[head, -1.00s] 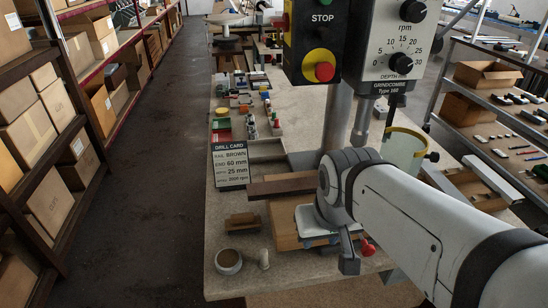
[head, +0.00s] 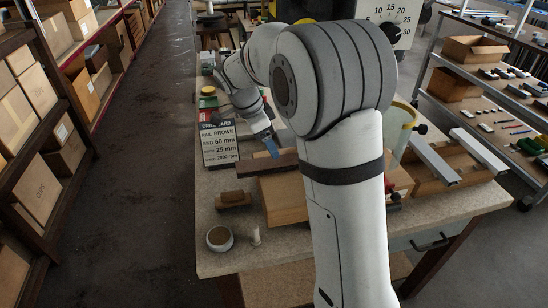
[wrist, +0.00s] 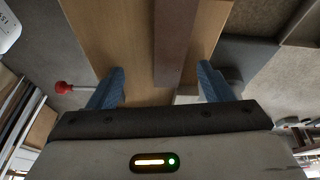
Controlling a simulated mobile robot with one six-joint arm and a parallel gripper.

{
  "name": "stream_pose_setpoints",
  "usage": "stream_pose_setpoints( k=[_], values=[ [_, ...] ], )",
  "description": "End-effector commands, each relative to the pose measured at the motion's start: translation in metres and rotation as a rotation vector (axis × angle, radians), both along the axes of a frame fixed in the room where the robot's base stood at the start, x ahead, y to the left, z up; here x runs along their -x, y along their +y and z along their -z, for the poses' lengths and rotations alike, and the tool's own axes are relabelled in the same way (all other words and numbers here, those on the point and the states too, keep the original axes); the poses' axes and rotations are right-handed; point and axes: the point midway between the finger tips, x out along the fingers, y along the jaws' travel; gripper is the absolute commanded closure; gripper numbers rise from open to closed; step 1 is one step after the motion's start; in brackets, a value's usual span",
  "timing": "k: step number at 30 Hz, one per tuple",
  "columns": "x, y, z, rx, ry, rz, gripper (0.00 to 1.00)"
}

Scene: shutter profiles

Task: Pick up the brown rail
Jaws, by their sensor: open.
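The brown rail (head: 262,164) lies across a light wooden block (head: 283,205) on the workbench. Its right part is hidden behind my arm in the head view. My gripper (head: 271,146) is above and just behind the rail, pointing down. The fingers are open, one on each side, with a wider gap on the left. I see no contact; the height gap is hard to tell.
The drill card (head: 219,145) stands left of my gripper. A red knob (wrist: 62,87) shows beside the block. Pale rails (head: 430,160) lie at right.

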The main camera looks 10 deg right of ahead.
Motion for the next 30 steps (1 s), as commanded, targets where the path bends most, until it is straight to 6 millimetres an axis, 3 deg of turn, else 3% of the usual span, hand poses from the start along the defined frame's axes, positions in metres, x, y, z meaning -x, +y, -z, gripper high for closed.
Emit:
stream_pose_setpoints(
  k=[6, 22, 30],
  values=[
    [-0.020, 0.004, 0.017, 0.035, -0.032, 0.117, 0.26],
    [-0.019, -0.022, 0.077, 0.035, -0.033, 0.124, 0.26],
    [-0.019, -0.025, 0.085, 0.034, -0.036, 0.123, 0.26]
  ],
)
